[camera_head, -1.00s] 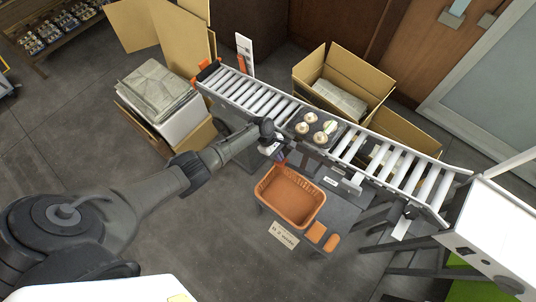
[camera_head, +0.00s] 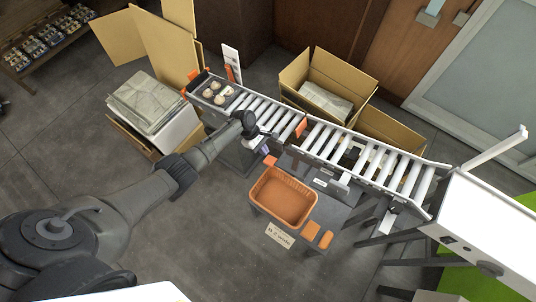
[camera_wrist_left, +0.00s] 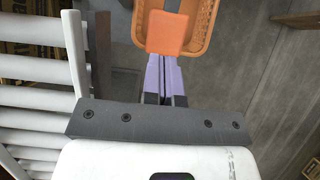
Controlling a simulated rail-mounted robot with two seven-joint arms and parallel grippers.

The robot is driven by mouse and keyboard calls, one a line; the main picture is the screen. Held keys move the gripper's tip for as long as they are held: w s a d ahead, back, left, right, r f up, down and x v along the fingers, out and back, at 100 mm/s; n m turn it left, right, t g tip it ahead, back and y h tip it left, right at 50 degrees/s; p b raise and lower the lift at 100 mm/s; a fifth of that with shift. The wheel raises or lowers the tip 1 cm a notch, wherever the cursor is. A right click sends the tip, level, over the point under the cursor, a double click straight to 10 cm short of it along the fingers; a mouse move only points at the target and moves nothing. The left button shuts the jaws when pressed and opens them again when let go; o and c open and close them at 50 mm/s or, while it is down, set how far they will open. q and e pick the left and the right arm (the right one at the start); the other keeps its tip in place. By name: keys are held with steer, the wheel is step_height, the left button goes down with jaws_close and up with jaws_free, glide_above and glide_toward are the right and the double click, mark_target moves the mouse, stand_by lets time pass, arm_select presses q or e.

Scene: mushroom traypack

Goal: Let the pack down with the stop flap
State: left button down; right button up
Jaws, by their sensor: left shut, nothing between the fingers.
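The pack (camera_head: 217,92), a dark tray with several pale mushrooms, lies on the rollers at the far left end of the conveyor. An orange flap (camera_head: 301,127) stands up across the rollers at the middle of the line. My left gripper (camera_head: 265,149) is shut and empty beside the conveyor's near side. In the left wrist view its purple fingertips (camera_wrist_left: 164,75) are together, just short of an orange tab (camera_wrist_left: 168,33); I cannot tell whether they touch. That tab also shows in the head view (camera_head: 270,160). My right gripper is not in view.
An orange basket (camera_head: 284,197) sits on the dark side table (camera_head: 335,206), with a label card (camera_head: 280,235) in front. Open cardboard boxes (camera_head: 328,84) stand behind the conveyor (camera_head: 365,157). A stack of wrapped sheets (camera_head: 152,102) stands left of it.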

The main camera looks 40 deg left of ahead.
arm_select(q)
steer(key=p+v, duration=0.1)
steer(key=v, duration=0.6)
steer(key=shift+p, duration=0.3)
steer(key=shift+d, duration=0.15)
